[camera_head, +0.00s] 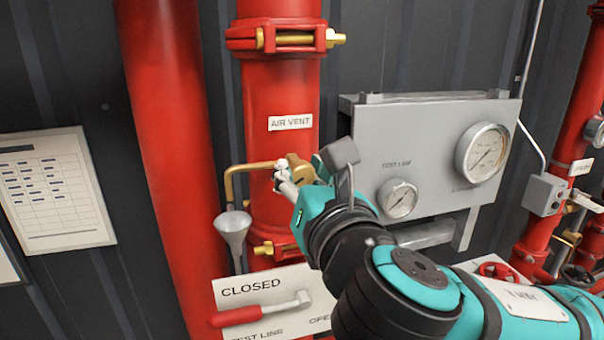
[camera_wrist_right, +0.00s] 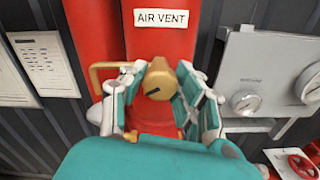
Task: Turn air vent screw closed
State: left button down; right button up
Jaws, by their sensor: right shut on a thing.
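The air vent is a brass fitting (camera_head: 297,170) on the thick red pipe, below the white AIR VENT label (camera_head: 290,122). A bent brass tube (camera_head: 238,172) runs from it to the left. In the right wrist view the round brass screw end (camera_wrist_right: 159,80) shows a dark slot lying slightly tilted. My right gripper (camera_wrist_right: 157,97) has its fingers on both sides of this brass screw and is shut on it. In the head view my right gripper (camera_head: 300,182) partly hides the fitting. My left gripper is not in view.
A grey funnel (camera_head: 233,226) hangs under the tube's end. A grey gauge panel (camera_head: 440,150) stands to the right, close to my arm. Below is a CLOSED sign (camera_head: 232,296) with a red-handled lever (camera_head: 240,315). A paper chart (camera_head: 57,190) hangs at left.

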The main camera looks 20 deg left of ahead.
grip_shut()
jog(key=m+b, duration=0.2)
jog(key=m, duration=0.1)
jog(key=shift+f+b, duration=0.2)
jog(key=shift+b, duration=0.1)
jog(key=m+b, duration=0.2)
jog(key=m, duration=0.1)
jog(key=shift+m, duration=0.4)
jog(key=m+b, duration=0.3)
jog(key=m, duration=0.1)
jog(key=shift+m, duration=0.3)
jog(key=m+b, duration=0.2)
jog(key=m, duration=0.1)
jog(key=shift+m, duration=0.3)
jog(key=m+b, duration=0.1)
jog(key=m, duration=0.2)
jog(key=shift+m+b, duration=0.3)
jog(key=m+b, duration=0.2)
jog(key=m, duration=0.3)
jog(key=shift+r+m, duration=0.1)
jog(key=shift+m, duration=0.2)
